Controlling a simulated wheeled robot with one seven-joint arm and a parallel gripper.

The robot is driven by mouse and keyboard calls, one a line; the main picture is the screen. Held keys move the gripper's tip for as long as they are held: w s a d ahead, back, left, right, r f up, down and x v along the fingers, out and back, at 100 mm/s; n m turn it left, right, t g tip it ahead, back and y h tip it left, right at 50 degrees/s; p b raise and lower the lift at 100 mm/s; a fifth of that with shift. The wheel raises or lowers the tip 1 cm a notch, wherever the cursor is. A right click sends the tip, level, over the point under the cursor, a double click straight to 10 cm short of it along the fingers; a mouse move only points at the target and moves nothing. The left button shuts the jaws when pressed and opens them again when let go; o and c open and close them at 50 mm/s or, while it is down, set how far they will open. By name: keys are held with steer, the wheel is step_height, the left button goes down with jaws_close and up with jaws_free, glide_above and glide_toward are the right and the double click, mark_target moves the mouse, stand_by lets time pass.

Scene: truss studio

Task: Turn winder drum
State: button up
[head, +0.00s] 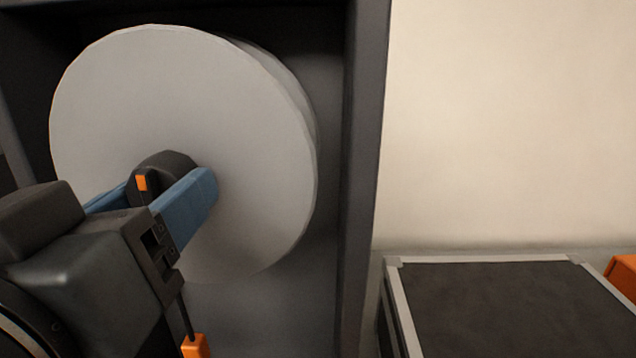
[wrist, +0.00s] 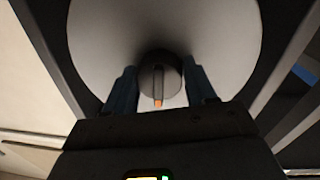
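The winder drum (head: 250,130) is a large light-grey disc set in a dark frame, at the left of the head view. It also fills the upper middle of the wrist view (wrist: 210,35). A dark round hub knob (head: 165,166) with an orange mark sits at its centre; in the wrist view the knob (wrist: 159,75) shows its orange mark pointing down. My gripper (head: 165,190) has its two blue fingers apart, one on each side of the knob. In the wrist view a gap shows between each finger and the knob. Part of the knob is hidden behind a finger in the head view.
A dark upright post (head: 362,180) of the frame stands right of the drum. A low dark-topped case (head: 490,305) with light edges is at lower right, with an orange object (head: 624,275) beside it. A small orange piece (head: 195,346) hangs below the gripper. The wall behind is plain.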

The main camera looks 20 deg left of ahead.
jaws_close()
stand_by(0.3)
steer(key=shift+f+m+b, duration=0.1)
steer(key=shift+m+b, duration=0.2)
steer(key=shift+b, duration=0.15)
steer(key=m+b, duration=0.3)
steer(key=shift+a+m+b, duration=0.1)
steer(key=shift+m+b, duration=0.2)
steer(key=m+b, duration=0.3)
steer(key=m, duration=0.1)
steer(key=shift+m+g+b, duration=0.3)
steer(key=shift+g+b, duration=0.1)
steer(key=shift+r, duration=0.2)
steer(key=shift+o, duration=1)
jaws_free()
